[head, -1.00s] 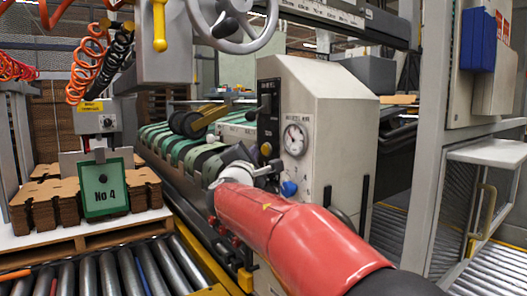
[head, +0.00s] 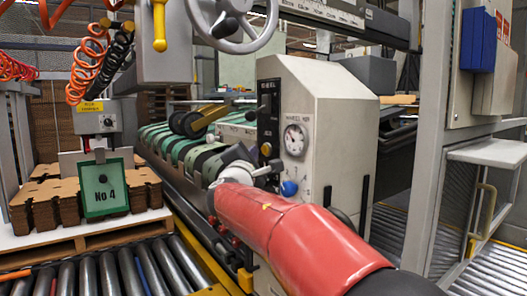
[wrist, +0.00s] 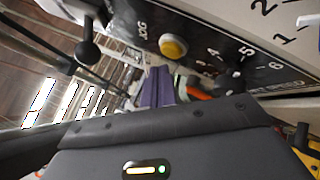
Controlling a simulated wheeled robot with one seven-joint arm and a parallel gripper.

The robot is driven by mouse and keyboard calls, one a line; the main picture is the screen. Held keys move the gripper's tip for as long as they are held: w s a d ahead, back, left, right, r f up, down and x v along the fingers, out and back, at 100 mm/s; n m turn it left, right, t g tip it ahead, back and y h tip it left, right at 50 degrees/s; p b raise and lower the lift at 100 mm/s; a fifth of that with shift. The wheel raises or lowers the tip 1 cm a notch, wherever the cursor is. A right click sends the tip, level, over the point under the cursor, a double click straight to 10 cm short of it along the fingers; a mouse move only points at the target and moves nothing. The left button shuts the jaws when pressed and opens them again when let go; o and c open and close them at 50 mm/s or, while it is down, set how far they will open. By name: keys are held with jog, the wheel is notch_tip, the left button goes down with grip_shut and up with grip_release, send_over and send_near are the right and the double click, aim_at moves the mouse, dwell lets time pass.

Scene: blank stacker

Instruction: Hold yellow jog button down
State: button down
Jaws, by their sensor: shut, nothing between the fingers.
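The yellow jog button (wrist: 173,46) is round and sits on a dark panel beside the word JOG in the wrist view. It also shows in the head view as a small yellow dot (head: 266,149) on the front of the beige machine housing. My gripper (wrist: 159,72) is shut and empty; its purple fingers point up the picture, just below the button and apart from it in the wrist view. I cannot tell the depth of the gap. In the head view my red arm covers part of the housing, and the fingertips are hard to make out there.
A black ball-ended lever (wrist: 87,52) stands left of the button in the wrist view. A dial gauge (head: 295,140) and a blue knob (head: 289,188) are on the housing. A conveyor with green belts (head: 195,150) runs behind my arm.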

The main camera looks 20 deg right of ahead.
jog(key=shift+d, duration=0.1)
dwell(0.3)
jog(key=shift+w+d+b, duration=0.1)
jog(key=shift+d+b, duration=0.2)
jog(key=shift+b, duration=0.1)
jog(key=shift+w+d+b, duration=0.2)
jog(key=shift+d+b, duration=0.1)
jog(key=shift+d, duration=0.25)
dwell(2.3)
dwell(1.1)
jog(key=shift+s+a, duration=0.3)
jog(key=shift+a, duration=0.6)
jog(key=shift+s+a+b, duration=0.15)
jog(key=shift+s+a, duration=0.1)
jog(key=shift+a, duration=0.55)
jog(key=shift+s+a+b, duration=0.1)
jog(key=shift+s+a, duration=0.2)
jog(key=shift+a, duration=0.55)
jog(key=shift+s+a+b, duration=0.15)
jog(key=shift+s+a, duration=0.1)
jog(key=shift+a, duration=0.55)
